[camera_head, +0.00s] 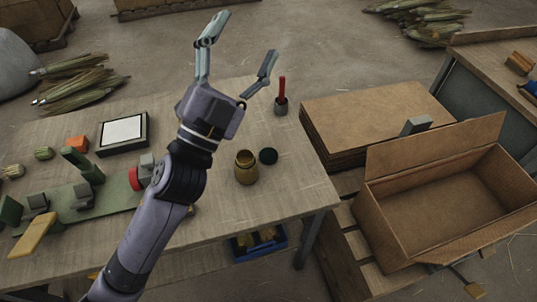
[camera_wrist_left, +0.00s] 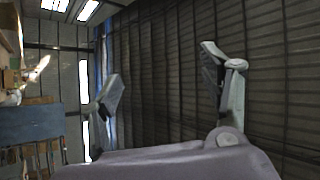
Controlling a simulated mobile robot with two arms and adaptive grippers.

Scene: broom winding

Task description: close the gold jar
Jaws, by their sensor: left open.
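The gold jar (camera_head: 246,168) stands upright on the wooden table (camera_head: 310,190), with its mouth open at the top. My right gripper is not in view.
A small grey holder with a red-handled tool (camera_head: 281,100) stands behind the lid. A framed white pad (camera_head: 123,134) and a green winding device (camera_head: 80,200) are at the left. An open cardboard box (camera_head: 440,205) is at the right. The table around the jar's front is clear.

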